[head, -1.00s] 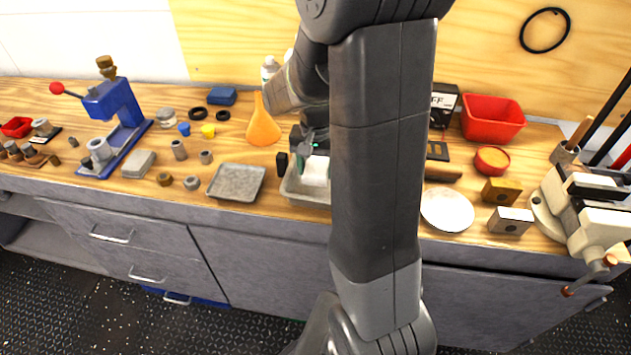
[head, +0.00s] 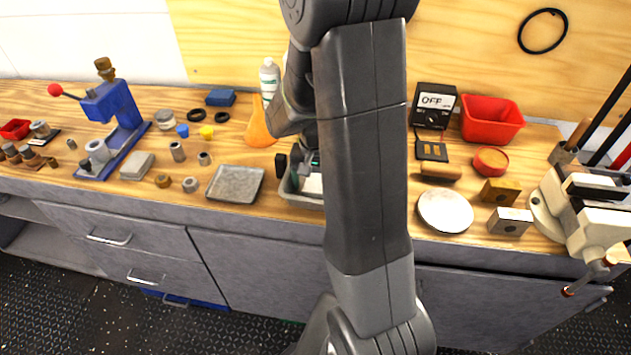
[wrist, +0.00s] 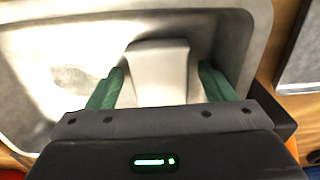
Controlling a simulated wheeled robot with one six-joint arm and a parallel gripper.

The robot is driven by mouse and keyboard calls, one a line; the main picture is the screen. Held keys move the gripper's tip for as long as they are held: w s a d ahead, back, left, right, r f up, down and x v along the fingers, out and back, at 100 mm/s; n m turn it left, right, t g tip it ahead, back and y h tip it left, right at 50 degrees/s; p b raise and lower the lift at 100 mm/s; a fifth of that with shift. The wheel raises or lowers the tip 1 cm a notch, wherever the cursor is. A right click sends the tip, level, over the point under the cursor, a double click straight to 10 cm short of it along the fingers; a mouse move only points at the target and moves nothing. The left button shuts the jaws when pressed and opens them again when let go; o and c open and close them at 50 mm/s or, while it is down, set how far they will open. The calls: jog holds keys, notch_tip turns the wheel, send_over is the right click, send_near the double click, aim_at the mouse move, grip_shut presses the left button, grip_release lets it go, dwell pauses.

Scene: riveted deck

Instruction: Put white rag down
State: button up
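The white rag (wrist: 160,70) shows in the wrist view as a pale folded block over the floor of a light grey tray (wrist: 75,40). In the head view a small part of the rag (head: 314,184) shows beside my arm, in the tray (head: 300,201). My gripper (wrist: 162,72) is low at the tray, its green fingers on both sides of the rag. Narrow gaps show between the fingers and the rag, so it looks open. My arm hides much of the tray and rag in the head view.
A flat grey metal tray (head: 236,184) lies just left. An orange funnel (head: 259,125) and white bottle (head: 269,76) stand behind. A white plate (head: 445,210), red bin (head: 491,119) and meter (head: 433,106) are to the right. The bench front edge is close.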

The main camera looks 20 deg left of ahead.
aim_at(315, 182)
notch_tip(315, 182, up, 12)
jog(key=shift+r+p, duration=0.2)
jog(key=shift+p, duration=0.15)
dwell(0.4)
notch_tip(315, 182, down, 12)
jog(key=shift+f, duration=0.1)
jog(key=shift+r, duration=1.4)
